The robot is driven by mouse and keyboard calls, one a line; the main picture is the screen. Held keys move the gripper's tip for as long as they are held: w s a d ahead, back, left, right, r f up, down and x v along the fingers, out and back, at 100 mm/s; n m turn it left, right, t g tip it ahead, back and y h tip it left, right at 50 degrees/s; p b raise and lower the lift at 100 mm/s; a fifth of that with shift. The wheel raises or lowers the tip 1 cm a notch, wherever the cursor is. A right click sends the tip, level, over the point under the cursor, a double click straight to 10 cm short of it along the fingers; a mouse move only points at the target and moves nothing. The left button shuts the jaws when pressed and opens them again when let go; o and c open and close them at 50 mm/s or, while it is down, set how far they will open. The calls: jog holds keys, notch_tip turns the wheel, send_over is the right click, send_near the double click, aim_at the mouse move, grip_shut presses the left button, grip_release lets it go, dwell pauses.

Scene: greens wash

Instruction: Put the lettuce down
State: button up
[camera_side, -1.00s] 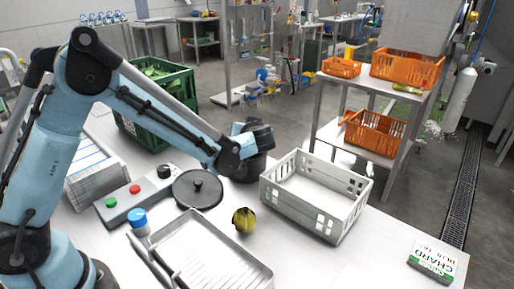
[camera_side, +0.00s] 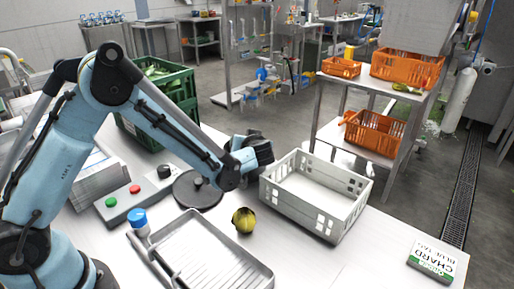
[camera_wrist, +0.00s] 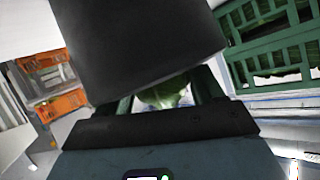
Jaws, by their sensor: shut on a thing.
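The lettuce shows in the wrist view as a small pale green patch (camera_wrist: 166,94) between the green fingers of my gripper (camera_wrist: 165,92). My gripper is shut on it; a large dark rounded body across the view hides much of both. In the side view my gripper (camera_side: 255,156) is above the table, just left of the white crate (camera_side: 297,210). The lettuce cannot be made out there. The white crate looks empty.
A yellow-green round item (camera_side: 243,220) lies between the white crate and a ribbed metal tray (camera_side: 214,255). A black round lid (camera_side: 197,193), button box (camera_side: 137,196), blue-capped bottle (camera_side: 138,220) and green crate (camera_side: 176,88) stand left. A chard label (camera_side: 432,262) lies right.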

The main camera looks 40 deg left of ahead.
jog(key=o, duration=0.8)
jog(key=shift+r, duration=0.6)
jog(key=v, duration=1.1)
jog(key=shift+s+a+r+m+h, duration=0.25)
jog(key=shift+s+a+m+h, duration=0.25)
jog(key=shift+s+m+h, duration=1.65)
jog(key=shift+s+a+r+m+h, duration=0.35)
jog(key=shift+s+h, duration=0.95)
jog(key=shift+s, duration=2)
jog(key=shift+s+a+r+m+h, duration=0.15)
jog(key=shift+s+a+m+h, duration=0.45)
jog(key=shift+s+m+h, duration=1.55)
jog(key=shift+s+n+y, duration=0.4)
jog(key=shift+s+n, duration=0.2)
jog(key=shift+n, duration=0.25)
